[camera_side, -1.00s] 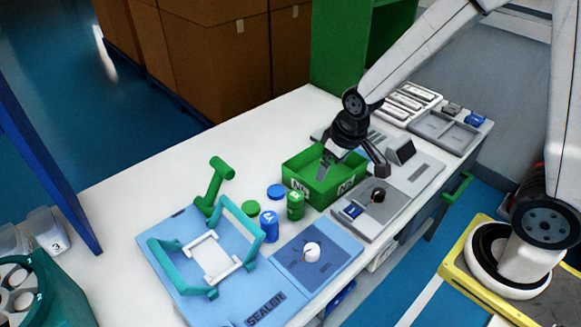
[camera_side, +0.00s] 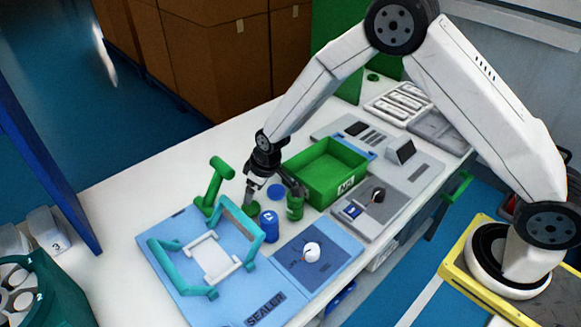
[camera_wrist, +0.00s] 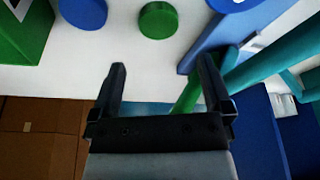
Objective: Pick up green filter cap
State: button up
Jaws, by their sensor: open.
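The green filter cap (camera_side: 252,209) is a flat round disc on the white table, left of the blue canister, and a finger partly covers it in the side view. In the wrist view the green cap (camera_wrist: 158,20) shows near the top, ahead of and between the fingertips.
A blue cap (camera_wrist: 83,11) lies left of the green one. A blue canister (camera_side: 269,226) and a green canister (camera_side: 295,209) stand close by. A green hammer-shaped post (camera_side: 214,187) and the blue sealer (camera_side: 175,262) with its teal frame are left. A green bin (camera_side: 345,190) is right.

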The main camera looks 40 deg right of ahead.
aim_at(251, 207)
jog(key=shift+x, duration=1.3)
jog(key=shift+x, duration=2.6)
jog(key=c, duration=1.1)
jog(key=shift+r, duration=0.1)
